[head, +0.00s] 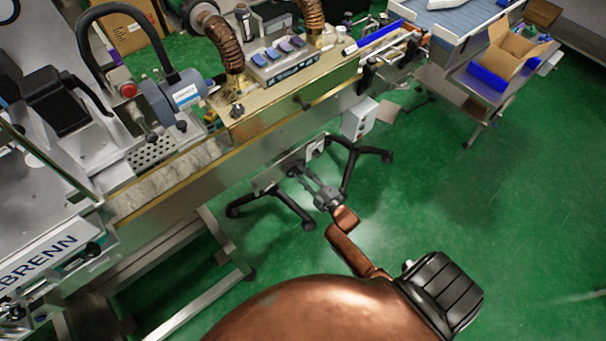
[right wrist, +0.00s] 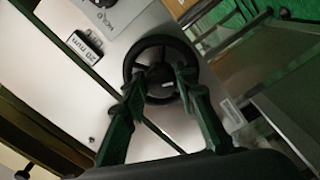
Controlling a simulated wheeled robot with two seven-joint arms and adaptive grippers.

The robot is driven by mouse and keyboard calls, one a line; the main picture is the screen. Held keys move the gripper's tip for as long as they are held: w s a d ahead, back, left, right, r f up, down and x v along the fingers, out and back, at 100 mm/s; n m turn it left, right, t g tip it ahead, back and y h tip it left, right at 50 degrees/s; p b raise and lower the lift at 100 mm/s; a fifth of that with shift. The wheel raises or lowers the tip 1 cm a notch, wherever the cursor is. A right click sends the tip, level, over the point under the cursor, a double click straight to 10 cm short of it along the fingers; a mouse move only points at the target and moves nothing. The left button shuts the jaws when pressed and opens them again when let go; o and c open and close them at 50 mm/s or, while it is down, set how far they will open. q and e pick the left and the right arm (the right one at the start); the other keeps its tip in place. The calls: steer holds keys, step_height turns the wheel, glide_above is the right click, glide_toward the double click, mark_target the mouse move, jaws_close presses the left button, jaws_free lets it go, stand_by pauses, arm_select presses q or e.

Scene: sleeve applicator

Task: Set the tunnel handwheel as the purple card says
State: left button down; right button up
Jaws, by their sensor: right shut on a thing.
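A black handwheel (right wrist: 158,41) with a round rim shows in the right wrist view, in front of a pale panel (right wrist: 125,50). My right gripper (right wrist: 160,84) reaches onto it, one finger at each side, and is shut on it. In the head view my right gripper (head: 303,176) is at the low plate (head: 270,180) under the machine's front edge; the wheel cannot be made out there. A counter-like label reading "20 mm" (right wrist: 82,46) is beside the wheel. I cannot make out a purple card for certain. My left gripper is not in view.
A rack (head: 285,68) with several small blue and purplish pieces stands on the machine top. A black-legged stand (head: 350,160) and a grey box (head: 359,119) are near my right gripper. A cart with an open carton (head: 512,55) is at upper right. Green floor is clear at right.

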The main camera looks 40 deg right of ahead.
steer(key=m+p, duration=0.1)
steer(key=m, duration=0.4)
steer(key=shift+m+p, duration=0.3)
steer(key=m+p, duration=0.1)
steer(key=m, duration=0.4)
steer(key=shift+a+f, duration=0.1)
steer(key=shift+f, duration=0.05)
steer(key=m, duration=0.4)
steer(key=shift+m+p, duration=0.3)
steer(key=shift+m, duration=0.1)
steer(key=m, duration=0.5)
steer(key=shift+s+a, duration=0.1)
steer(key=m, duration=0.7)
steer(key=shift+a+b, duration=0.1)
steer(key=shift+b, duration=0.2)
steer(key=m+b, duration=0.1)
steer(key=m, duration=0.4)
steer(key=m+b, duration=0.2)
steer(key=m, duration=0.2)
steer(key=shift+m, duration=0.4)
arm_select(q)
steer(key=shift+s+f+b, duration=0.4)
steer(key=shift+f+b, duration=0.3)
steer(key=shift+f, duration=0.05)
arm_select(e)
steer(key=shift+r+m, duration=0.2)
steer(key=shift+m, duration=1.6)
